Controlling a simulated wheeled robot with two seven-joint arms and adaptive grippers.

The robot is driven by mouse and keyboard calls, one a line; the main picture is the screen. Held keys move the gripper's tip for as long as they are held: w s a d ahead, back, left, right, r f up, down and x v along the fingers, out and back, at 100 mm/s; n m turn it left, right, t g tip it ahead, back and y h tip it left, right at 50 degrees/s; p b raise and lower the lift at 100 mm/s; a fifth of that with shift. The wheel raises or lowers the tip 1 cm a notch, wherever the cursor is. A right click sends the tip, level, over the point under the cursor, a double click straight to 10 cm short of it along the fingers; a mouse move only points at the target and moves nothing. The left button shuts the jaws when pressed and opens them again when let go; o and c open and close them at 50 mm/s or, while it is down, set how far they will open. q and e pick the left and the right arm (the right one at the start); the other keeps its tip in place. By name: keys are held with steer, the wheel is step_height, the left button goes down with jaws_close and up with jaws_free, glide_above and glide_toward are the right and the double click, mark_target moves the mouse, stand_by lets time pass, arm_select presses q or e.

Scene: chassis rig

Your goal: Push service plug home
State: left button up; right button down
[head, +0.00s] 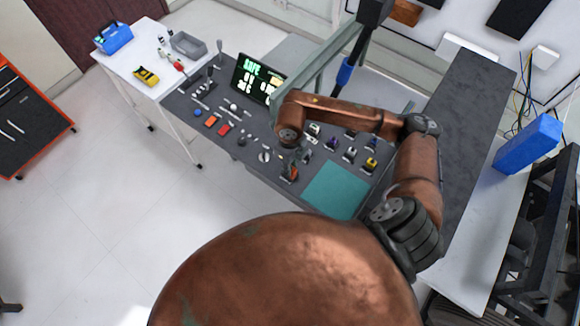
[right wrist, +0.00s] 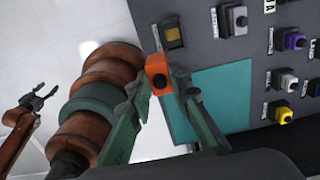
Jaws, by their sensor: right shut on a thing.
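An orange block, which looks like the service plug (right wrist: 158,72), sits between the fingertips of my right gripper (right wrist: 160,84) in the right wrist view. The gripper is shut on it. In the head view my right gripper (head: 287,162) is low over the front edge of the bench, with the orange plug (head: 291,174) just below it. A grey plate with a dark, yellowish fitting (right wrist: 173,36) lies just beyond the plug. I cannot tell whether plug and fitting touch. My left gripper (right wrist: 36,102) shows open and empty at the left of the right wrist view.
A teal mat (head: 335,190) lies right of the plug on the dark bench. Several coloured connectors, such as a yellow one (head: 371,163), stand behind it. A lit display (head: 258,80) reads SAFE. A white table (head: 135,62) with a blue box (head: 113,37) stands left.

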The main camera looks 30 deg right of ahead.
steer(key=w+f, duration=0.1)
steer(key=w+d+f, duration=0.1)
steer(key=f, duration=0.1)
steer(key=w+d+f, duration=0.1)
steer(key=f, duration=0.1)
steer(key=shift+w+f, duration=0.25)
steer(key=shift+w, duration=0.05)
step_height(320, 180, down, 3)
steer(key=shift+r+p, duration=0.1)
steer(key=shift+p, duration=0.6)
steer(key=shift+f, duration=0.3)
steer(key=c, duration=1.8)
jaws_free()
steer(key=shift+r, duration=0.1)
steer(key=shift+o, duration=0.2)
steer(key=shift+r, duration=0.1)
